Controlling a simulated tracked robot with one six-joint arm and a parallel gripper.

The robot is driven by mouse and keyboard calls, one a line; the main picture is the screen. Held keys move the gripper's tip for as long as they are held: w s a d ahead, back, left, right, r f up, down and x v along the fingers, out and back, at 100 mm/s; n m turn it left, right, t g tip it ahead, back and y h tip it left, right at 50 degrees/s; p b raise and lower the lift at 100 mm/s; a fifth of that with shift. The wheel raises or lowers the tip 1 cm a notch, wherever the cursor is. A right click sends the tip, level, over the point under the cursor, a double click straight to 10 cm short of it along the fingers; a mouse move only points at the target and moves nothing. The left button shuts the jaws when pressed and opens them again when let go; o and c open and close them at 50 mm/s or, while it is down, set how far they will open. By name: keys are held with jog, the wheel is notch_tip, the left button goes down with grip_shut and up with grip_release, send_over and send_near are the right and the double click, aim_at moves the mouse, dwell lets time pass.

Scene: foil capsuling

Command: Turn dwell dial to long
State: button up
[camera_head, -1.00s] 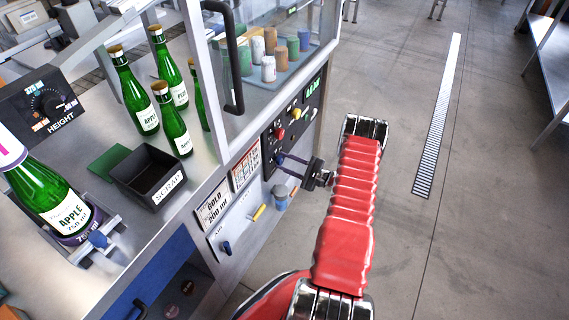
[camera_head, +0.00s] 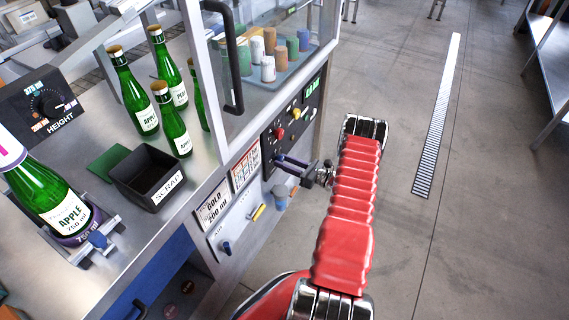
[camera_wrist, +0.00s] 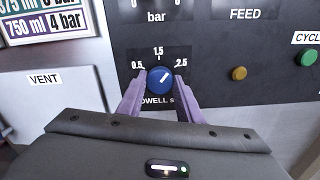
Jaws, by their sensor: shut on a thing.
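The dwell dial (camera_wrist: 160,79) is a small blue knob with a white pointer line, on the dark control panel in the wrist view. Its scale reads 0.5 at left, 1.5 at top and 2.5 at right. The pointer slants up and right, between 1.5 and 2.5. My gripper (camera_wrist: 159,82) is shut on the knob, with one purple finger on each side. In the head view my gripper (camera_head: 281,162) reaches the panel from the right, and the dial is too small to make out.
A green button (camera_wrist: 307,57) and an amber button (camera_wrist: 239,73) sit right of the dial. A VENT label (camera_wrist: 44,78) is on the pale panel at left. A blue cup-like part (camera_head: 280,196) hangs below my gripper.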

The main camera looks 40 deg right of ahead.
jog(key=m, duration=0.3)
jog(key=shift+a+f+m, duration=0.1)
jog(key=shift+f+m, duration=0.15)
jog(key=shift+m, duration=0.05)
dwell(0.4)
jog(key=o, duration=1)
jog(key=shift+r, duration=0.15)
jog(key=shift+o, duration=0.2)
jog(key=v, duration=1.3)
jog(key=shift+s, duration=0.4)
